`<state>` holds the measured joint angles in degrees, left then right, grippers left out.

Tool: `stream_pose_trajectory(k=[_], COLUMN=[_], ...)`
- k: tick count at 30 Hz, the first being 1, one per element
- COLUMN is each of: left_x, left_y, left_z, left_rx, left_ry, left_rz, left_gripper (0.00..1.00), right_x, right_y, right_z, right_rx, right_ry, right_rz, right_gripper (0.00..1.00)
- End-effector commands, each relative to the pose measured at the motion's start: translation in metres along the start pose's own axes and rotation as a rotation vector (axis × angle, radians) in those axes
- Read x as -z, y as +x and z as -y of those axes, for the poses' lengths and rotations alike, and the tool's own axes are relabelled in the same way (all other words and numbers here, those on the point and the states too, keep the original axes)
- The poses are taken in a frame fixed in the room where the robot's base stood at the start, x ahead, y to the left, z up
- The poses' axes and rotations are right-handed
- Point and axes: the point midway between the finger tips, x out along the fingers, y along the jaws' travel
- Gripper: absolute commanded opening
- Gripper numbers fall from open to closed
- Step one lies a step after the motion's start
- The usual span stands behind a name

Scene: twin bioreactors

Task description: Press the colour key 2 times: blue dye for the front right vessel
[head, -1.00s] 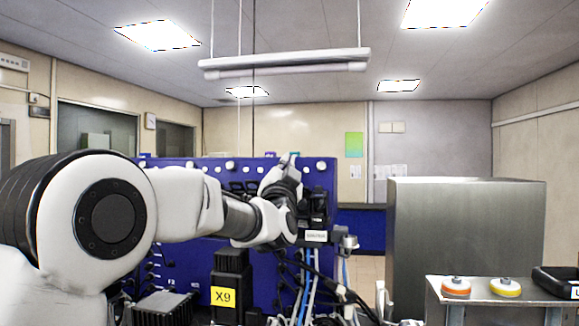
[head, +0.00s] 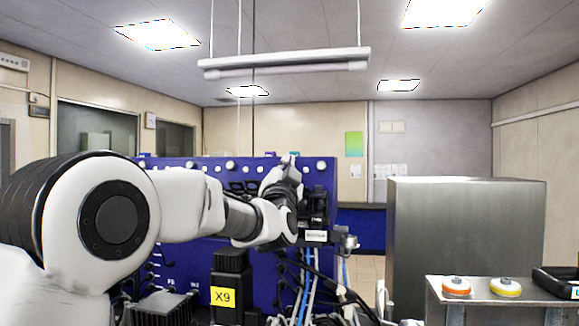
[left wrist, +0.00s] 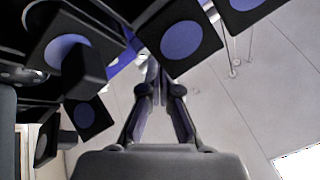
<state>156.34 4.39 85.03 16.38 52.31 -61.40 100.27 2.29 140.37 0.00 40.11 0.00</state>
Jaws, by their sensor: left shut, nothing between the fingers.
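My left gripper (head: 291,160) is at the top edge of the blue panel (head: 215,265), with my left arm reaching across in front of it. In the left wrist view its fingers (left wrist: 153,72) are shut and hold nothing. Several black blocks with round blue-violet faces surround the fingers there. One such block (left wrist: 182,38) is just right of the fingertips, and another (left wrist: 68,50) is to the left. I cannot tell whether the fingertips touch anything. The colour key and the front right vessel cannot be made out with certainty. My right gripper is not in view.
A black unit labelled X9 (head: 231,270) stands before the panel, with loose cables (head: 310,285) to its right. A large grey metal box (head: 465,240) stands at right. An orange-rimmed disc (head: 456,287) and a yellow-rimmed disc (head: 504,287) lie on a metal shelf.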

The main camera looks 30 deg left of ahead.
Motion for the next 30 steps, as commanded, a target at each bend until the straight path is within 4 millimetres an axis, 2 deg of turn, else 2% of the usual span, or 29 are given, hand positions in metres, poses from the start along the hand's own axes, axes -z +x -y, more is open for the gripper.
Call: stream_pose_trajectory(k=[30], left_x=[-0.0056], left_y=[0.0081], left_z=[-0.0054], left_rx=[0.000], left_ry=[0.000], left_rz=[0.000], left_gripper=[0.00], right_x=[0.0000], right_y=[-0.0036], right_z=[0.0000], right_rx=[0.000], right_ry=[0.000], right_rz=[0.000], right_gripper=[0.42])
